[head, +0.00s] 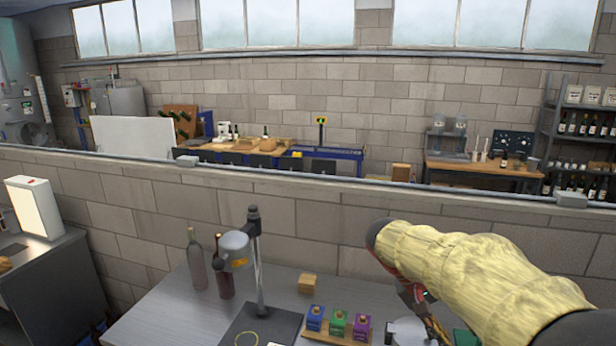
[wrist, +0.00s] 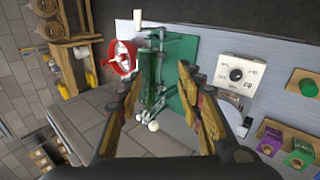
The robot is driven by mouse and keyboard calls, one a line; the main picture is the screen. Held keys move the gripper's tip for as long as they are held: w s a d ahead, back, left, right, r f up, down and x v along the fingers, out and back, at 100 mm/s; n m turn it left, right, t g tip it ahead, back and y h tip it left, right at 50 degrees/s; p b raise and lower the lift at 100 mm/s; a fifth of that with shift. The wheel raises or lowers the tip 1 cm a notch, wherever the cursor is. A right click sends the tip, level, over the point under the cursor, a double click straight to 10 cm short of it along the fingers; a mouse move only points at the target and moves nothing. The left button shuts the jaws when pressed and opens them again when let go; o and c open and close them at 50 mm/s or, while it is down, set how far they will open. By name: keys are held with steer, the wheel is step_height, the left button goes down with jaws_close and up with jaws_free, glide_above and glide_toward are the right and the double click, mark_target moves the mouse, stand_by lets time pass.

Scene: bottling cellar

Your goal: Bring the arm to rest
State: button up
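My arm, in a pale yellow quilted sleeve (head: 470,275), reaches in from the lower right of the head view, above the metal bench. My gripper (head: 424,308) shows only partly below the sleeve. In the wrist view my gripper (wrist: 160,82) has its two fingers spread apart, with nothing seen held between them.
The bench (head: 180,310) holds two bottles (head: 195,262), (head: 222,270), a lamp-like stand (head: 259,265), a wooden block (head: 307,283) and blue, green and purple boxes (head: 338,324) on a tray. A white dial box (wrist: 238,76) stands right of the green board. A block wall (head: 320,215) runs behind.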

steer(key=s+a+f+n+t+y+b, duration=0.1)
steer(key=s+a+f+t+y+b, duration=0.1)
steer(key=s+a, duration=0.4)
steer(key=s+a+f+n+t+y+b, duration=0.1)
steer(key=s+a+t+y, duration=0.4)
steer(key=s, duration=0.9)
steer(key=shift+s+a+f+y+b, duration=0.2)
steer(key=shift+a+f+y+b, duration=0.15)
steer(key=shift+a+f, duration=0.35)
